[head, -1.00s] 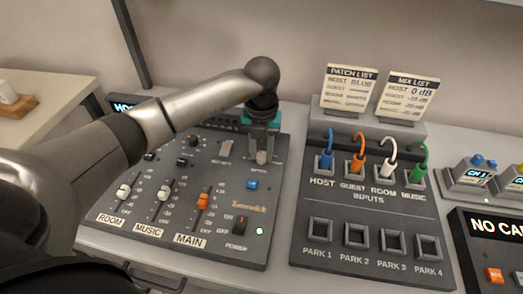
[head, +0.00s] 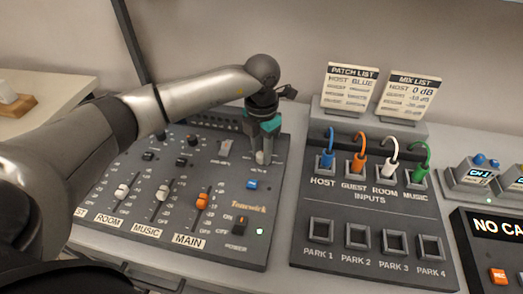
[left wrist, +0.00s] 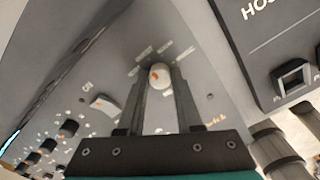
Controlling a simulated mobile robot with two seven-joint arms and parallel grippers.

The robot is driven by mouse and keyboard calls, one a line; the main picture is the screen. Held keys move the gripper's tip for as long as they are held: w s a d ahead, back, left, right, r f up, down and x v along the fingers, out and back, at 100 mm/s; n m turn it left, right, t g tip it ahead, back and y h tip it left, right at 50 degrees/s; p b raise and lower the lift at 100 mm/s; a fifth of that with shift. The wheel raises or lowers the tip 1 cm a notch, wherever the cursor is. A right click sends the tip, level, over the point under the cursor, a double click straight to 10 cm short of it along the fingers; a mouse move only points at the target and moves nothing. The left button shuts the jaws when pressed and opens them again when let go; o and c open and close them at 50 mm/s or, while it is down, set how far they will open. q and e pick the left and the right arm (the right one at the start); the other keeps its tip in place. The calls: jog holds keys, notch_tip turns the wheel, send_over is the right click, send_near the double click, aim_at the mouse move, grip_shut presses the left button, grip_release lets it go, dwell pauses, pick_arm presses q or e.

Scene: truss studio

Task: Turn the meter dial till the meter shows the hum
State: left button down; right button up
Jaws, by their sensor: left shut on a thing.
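The meter dial is a small pale knob with an orange mark, seen in the left wrist view (left wrist: 159,76) near the upper right of the mixer. It also shows in the head view (head: 261,157) below my left gripper. My left gripper (head: 263,150) points down and is shut on the dial, a finger on each side of it. Small labels fan around the dial, too blurred to read. The mixer (head: 240,245) has a row of dark meter windows (head: 228,121) at its back, partly hidden by my arm. My right gripper is not in view.
To the right stands the patch panel (head: 300,262) with blue, orange, white and green plugs in its inputs and several empty park sockets. Two cards (head: 349,88) stand behind it. Faders, including the orange main fader (head: 202,202), and a blue button (head: 252,184) lie near the dial.

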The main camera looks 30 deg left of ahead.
aim_at(262, 154)
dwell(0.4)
pick_arm(q)
jog(key=c, duration=0.6)
grip_release()
notch_tip(262, 154, up, 15)
jog(key=shift+r+p, duration=0.15)
jog(key=shift+p, duration=0.95)
